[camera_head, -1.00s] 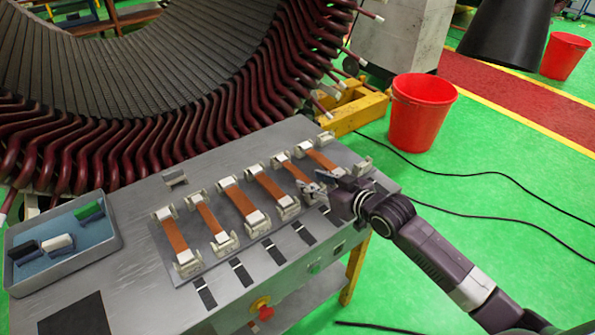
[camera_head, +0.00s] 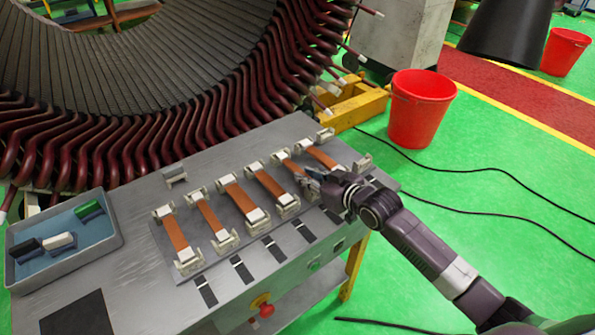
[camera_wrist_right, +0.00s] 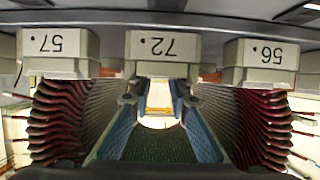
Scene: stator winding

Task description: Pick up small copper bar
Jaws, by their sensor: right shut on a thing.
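Several flat copper bars with pale end pieces lie in a row in pale holders on the bench. My right gripper (camera_head: 311,180) is at the near end of the second small copper bar from the right (camera_head: 290,164). It is shut on that end, and the fingers hide the bar's near tip. The bar appears still down in its row. In the right wrist view, the fingers (camera_wrist_right: 158,98) with blue inner faces reach toward a pale block marked 72 (camera_wrist_right: 160,46), which shows upside down. My left gripper is not in view.
Neighbouring pale blocks marked 57 (camera_wrist_right: 57,50) and 56 (camera_wrist_right: 260,60) stand close on both sides. A blue-lined tray (camera_head: 118,228) with a few small blocks is at the bench's left. The large stator (camera_head: 110,150) stands behind the bench. A red bucket (camera_head: 418,115) is on the floor.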

